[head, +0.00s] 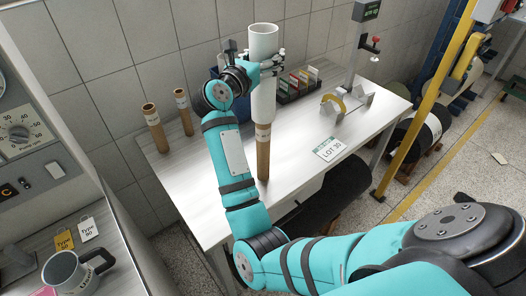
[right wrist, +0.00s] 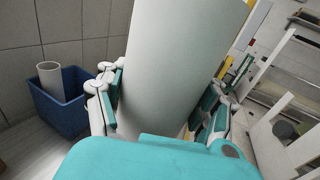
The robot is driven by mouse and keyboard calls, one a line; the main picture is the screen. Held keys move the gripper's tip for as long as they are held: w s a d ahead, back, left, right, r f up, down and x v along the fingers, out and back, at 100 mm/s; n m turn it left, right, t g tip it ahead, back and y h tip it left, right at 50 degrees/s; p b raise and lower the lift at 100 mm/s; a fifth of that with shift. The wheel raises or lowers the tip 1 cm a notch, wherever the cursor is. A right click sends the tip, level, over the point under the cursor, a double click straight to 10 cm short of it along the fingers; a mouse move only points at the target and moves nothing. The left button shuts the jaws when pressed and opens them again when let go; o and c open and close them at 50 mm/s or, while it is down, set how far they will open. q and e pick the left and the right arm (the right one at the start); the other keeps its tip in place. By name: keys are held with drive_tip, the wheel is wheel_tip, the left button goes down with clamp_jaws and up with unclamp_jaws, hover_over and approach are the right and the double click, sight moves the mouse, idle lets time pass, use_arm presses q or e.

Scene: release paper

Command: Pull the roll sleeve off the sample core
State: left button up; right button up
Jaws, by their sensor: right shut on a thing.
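The roll sleeve (head: 264,98) is a white tube standing upright above the table. The sample core (head: 263,158) is a brown tube with a pale label, upright below the sleeve and in line with it. The core's upper end is hidden, so I cannot tell how much of it is inside the sleeve. My right gripper (head: 262,66) is shut on the upper part of the sleeve. In the right wrist view the sleeve (right wrist: 180,55) fills the space between the fingers of this gripper (right wrist: 165,108). My left gripper is not in view.
Two brown cores (head: 154,128) stand at the table's left. A blue bin (right wrist: 68,108) holds a white tube. A colour-tabbed rack (head: 297,85), a stand with a yellow arc (head: 335,103) and a LOT 30 card (head: 329,149) are on the white table (head: 215,190). Its front middle is clear.

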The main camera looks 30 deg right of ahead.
sight(263, 37)
drive_tip(key=shift+r, duration=0.1)
drive_tip(key=shift+r+p, duration=1.1)
drive_tip(key=shift+r, duration=0.75)
drive_tip(key=shift+w, duration=0.1)
